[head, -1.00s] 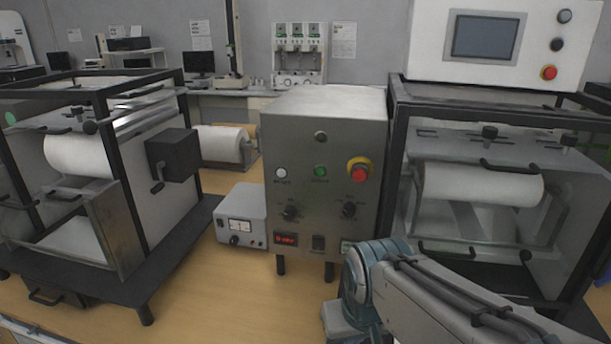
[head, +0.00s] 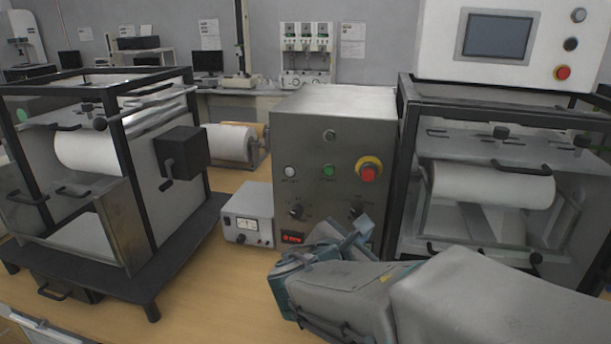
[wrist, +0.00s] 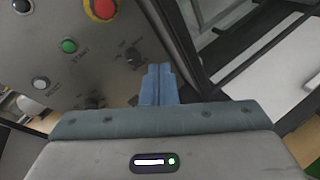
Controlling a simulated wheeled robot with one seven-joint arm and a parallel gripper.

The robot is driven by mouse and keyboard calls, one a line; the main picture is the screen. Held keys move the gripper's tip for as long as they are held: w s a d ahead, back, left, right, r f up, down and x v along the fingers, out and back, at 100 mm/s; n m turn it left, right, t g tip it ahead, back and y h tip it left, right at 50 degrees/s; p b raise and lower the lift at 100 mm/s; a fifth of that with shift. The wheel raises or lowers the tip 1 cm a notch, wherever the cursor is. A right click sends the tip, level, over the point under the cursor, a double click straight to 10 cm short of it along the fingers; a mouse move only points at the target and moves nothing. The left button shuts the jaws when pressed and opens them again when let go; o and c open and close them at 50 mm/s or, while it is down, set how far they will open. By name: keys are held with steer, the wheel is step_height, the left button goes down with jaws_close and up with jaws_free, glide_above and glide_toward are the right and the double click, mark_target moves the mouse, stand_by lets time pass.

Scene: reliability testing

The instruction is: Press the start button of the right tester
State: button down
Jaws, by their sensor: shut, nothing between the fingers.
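A grey metal control box (head: 335,120) stands between two roller machines. Its face has a green button (head: 328,171), a white button (head: 291,171) and a red button on a yellow collar (head: 369,171). In the wrist view the green button (wrist: 68,46) has a label that reads START. My gripper (wrist: 160,68) is shut and empty, its blue fingers together. It is in front of the box, right of and below the green button in the wrist view, with no visible contact on it. In the head view my gripper (head: 364,226) covers the box's lower right.
The right machine (head: 490,185) has a black frame, a white roll and a white screen panel (head: 497,38) on top. A small meter box (head: 246,214) stands left of the control box. The left machine (head: 100,150) stands farther left. Knobs (head: 297,211) sit below the buttons.

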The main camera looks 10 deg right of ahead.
mark_target(327, 171)
steer(key=w+a+r+n+t+y, duration=0.3)
steer(key=w+a+n+t, duration=0.1)
steer(key=a+n, duration=0.4)
steer(key=shift+w+a+r+n+t, duration=0.2)
steer(key=shift+r+n+t, duration=0.15)
steer(key=shift+t, duration=0.35)
steer(key=shift+d, duration=0.1)
steer(key=p+x, duration=0.2)
steer(key=x, duration=1.2)
steer(key=shift+p, duration=0.3)
